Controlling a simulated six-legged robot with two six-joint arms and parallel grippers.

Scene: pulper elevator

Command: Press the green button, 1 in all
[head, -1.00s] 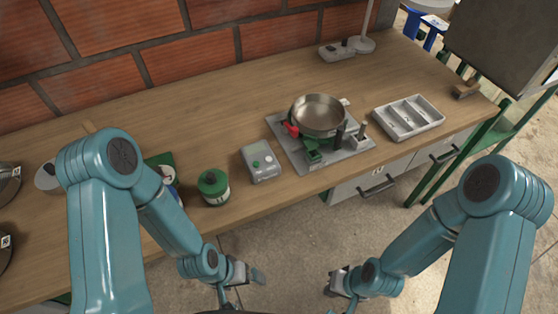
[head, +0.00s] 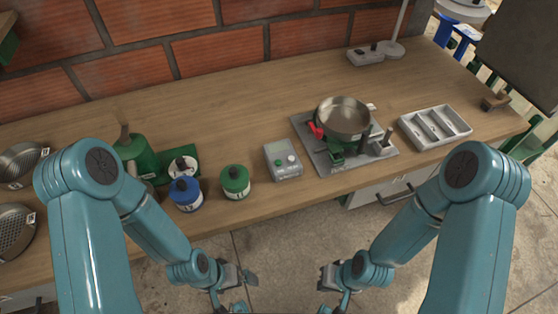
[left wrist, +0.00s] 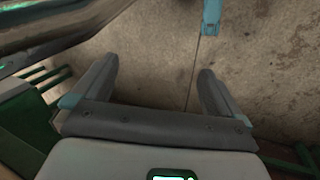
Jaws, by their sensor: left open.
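A small grey box (head: 284,173) stands near the front edge of the worktop in the head view. A small green button (head: 279,163) shows on its top face, beside a pale round knob. My left gripper (head: 243,292) is open and empty, in front of the worktop and well short of the box. In the left wrist view, the left gripper (left wrist: 158,78) has its two fingers wide apart with only floor between them. My right gripper (head: 322,292) is also in front of the worktop, with its fingers apart and nothing seen between them.
Left of the box are a green canister (head: 235,182) and a blue canister (head: 187,194). Right of it, a pan (head: 343,117) sits over a grey plate (head: 375,158); a divided tray (head: 435,127) lies farther right. The wooden worktop (head: 230,110) is bare behind the box.

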